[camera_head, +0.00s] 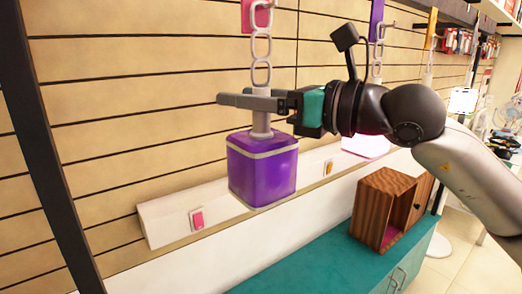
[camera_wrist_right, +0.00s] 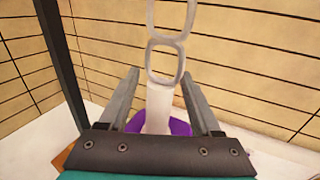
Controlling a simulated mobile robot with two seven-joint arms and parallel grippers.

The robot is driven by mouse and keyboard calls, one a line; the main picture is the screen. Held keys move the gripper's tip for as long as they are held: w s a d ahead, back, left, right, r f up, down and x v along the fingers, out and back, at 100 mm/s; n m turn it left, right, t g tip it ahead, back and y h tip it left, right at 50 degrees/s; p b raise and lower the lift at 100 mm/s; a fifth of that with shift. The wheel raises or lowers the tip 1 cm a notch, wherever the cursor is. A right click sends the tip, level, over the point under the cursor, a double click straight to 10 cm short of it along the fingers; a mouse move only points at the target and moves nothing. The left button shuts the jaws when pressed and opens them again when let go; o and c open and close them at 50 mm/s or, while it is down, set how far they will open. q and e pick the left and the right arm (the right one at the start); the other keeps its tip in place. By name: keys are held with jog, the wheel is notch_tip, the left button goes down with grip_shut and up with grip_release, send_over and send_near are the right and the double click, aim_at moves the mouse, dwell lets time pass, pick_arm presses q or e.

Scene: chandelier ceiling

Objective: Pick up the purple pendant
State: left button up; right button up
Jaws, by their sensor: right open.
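The purple pendant (camera_head: 262,170) is a glossy purple box with a light band near its top and a pale stem. It hangs from a chain of grey links (camera_head: 261,50) in front of the slatted wall. My right gripper (camera_head: 235,101) comes in from the right at the stem's height, just above the box. Its open fingers lie on either side of the stem. In the right wrist view the pale stem (camera_wrist_right: 158,108) stands between the two fingers (camera_wrist_right: 160,95), with gaps on both sides. Part of the purple top (camera_wrist_right: 180,127) shows below. My left gripper is not in view.
A white ledge (camera_head: 165,222) with a pink switch (camera_head: 197,218) runs behind and below the pendant. A brown wooden box (camera_head: 370,210) stands on the teal counter (camera_head: 310,262) at the lower right. A dark post (camera_head: 45,150) rises at the left. Another chain (camera_head: 377,60) hangs behind my right arm.

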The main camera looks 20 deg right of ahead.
jog(key=shift+w+a, duration=0.3)
jog(key=shift+w, duration=0.05)
jog(key=shift+c, duration=0.4)
grip_shut()
dwell(0.9)
